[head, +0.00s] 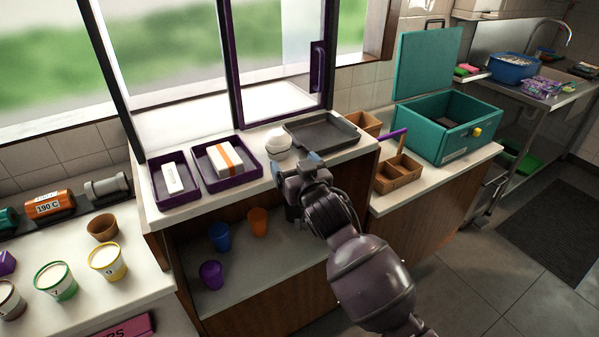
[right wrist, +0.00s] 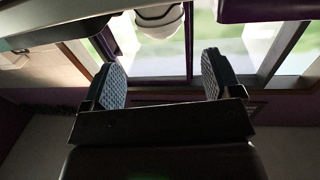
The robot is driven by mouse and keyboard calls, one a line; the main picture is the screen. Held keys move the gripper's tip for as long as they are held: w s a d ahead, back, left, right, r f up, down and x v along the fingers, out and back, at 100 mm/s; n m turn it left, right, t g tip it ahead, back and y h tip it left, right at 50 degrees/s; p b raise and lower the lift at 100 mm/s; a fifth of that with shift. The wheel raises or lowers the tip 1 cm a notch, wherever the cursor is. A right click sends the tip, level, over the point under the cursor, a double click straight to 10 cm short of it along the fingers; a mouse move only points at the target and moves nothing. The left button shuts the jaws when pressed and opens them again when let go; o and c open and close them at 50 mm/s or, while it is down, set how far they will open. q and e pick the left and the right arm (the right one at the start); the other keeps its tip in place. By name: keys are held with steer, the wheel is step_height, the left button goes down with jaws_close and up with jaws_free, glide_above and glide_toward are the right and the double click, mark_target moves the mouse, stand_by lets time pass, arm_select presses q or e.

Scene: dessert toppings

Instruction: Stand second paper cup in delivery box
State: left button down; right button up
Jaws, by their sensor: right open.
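A white rounded cup-like thing (head: 278,145) stands on the raised counter between a purple tray and a dark grey tray. It also shows at the top of the right wrist view (right wrist: 158,20), beyond the fingers and between their lines. My right gripper (head: 298,165) is open and empty, just in front of and below it at the counter's front edge, apart from it. Both fingers with blue ribbed pads show in the right wrist view (right wrist: 162,82). The teal delivery box (head: 440,128) stands at the right with its lid open; its far floor is partly hidden. My left gripper is not in view.
Two purple trays (head: 206,187) hold white packages. The dark grey tray (head: 338,140) is empty. A brown divided holder (head: 397,173) stands before the teal box. Several tubs, including a yellow-rimmed one (head: 108,264), stand left. Blue, orange and purple cups are on the lower shelf (head: 250,277).

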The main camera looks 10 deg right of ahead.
steer(key=shift+s+d, duration=0.15)
steer(key=shift+s, duration=0.55)
steer(key=shift+s+d, duration=0.1)
steer(key=shift+s, duration=0.55)
steer(key=shift+f, duration=0.1)
steer(key=s+d+f+g+h, duration=0.1)
steer(key=s+d+f, duration=0.3)
steer(key=s+f, duration=0.2)
steer(key=s+d+f+g+h, duration=0.1)
steer(key=s+d+f, duration=0.4)
steer(key=f, duration=0.5)
steer(key=shift+s+d+f+m+g, duration=0.25)
steer(key=shift+s+m+g, duration=0.2)
steer(key=shift+s, duration=0.35)
steer(key=shift+o, duration=0.3)
steer(key=s+d+f+g, duration=0.1)
steer(key=s+d+f, duration=0.2)
steer(key=s, duration=0.4)
steer(key=s+d+f+g+h, duration=0.1)
steer(key=s+d+f+g, duration=0.1)
steer(key=s+f, duration=0.4)
steer(key=shift+s+d+h, duration=0.3)
steer(key=shift+s+d, duration=0.4)
steer(key=shift+s, duration=0.5)
steer(key=shift+w, duration=0.1)
